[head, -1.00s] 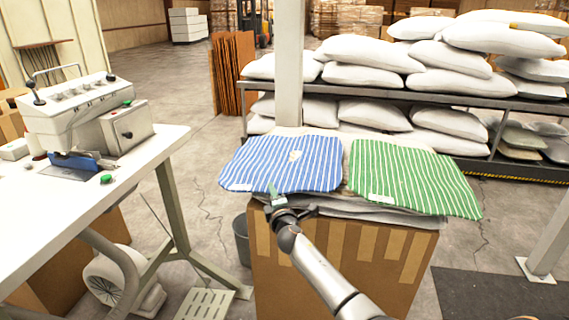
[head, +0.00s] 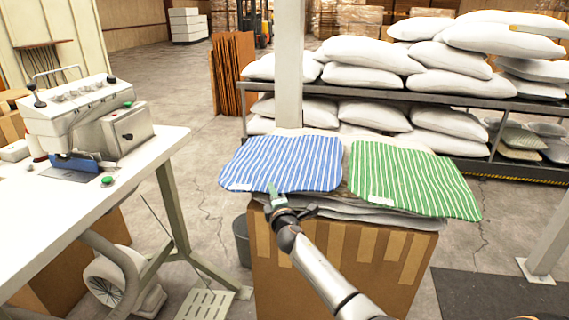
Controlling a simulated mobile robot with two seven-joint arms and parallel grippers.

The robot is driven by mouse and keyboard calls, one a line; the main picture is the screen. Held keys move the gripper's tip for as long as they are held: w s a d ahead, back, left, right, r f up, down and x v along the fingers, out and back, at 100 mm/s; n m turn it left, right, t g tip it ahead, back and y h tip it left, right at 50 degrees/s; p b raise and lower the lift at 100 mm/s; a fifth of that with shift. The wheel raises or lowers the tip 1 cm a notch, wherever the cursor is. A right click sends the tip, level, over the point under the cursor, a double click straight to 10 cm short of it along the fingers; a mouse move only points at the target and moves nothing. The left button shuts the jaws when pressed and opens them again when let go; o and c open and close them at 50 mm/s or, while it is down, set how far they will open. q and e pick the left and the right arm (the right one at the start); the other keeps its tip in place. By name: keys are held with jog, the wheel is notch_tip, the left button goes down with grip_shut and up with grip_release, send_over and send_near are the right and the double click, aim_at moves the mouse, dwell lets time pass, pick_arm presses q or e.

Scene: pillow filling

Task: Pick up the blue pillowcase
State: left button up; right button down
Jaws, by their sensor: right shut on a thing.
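The blue pillowcase (head: 284,163), with white stripes, lies flat on the left of a stack on top of a cardboard box (head: 340,262). The green striped pillowcase (head: 412,178) lies beside it on the right. My right gripper (head: 275,198) is at the near edge of the blue pillowcase and is shut on that edge. The fingertips are small here and partly hidden by the cloth. My left gripper is not in view.
A white table (head: 100,180) with a sewing machine (head: 90,118) stands on the left. A grey bin (head: 242,241) stands left of the box. A pillar (head: 289,70) and a rack of white pillows (head: 365,52) stand behind.

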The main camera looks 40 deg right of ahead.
jog(key=shift+r+p, duration=1.75)
jog(key=shift+r, duration=0.45)
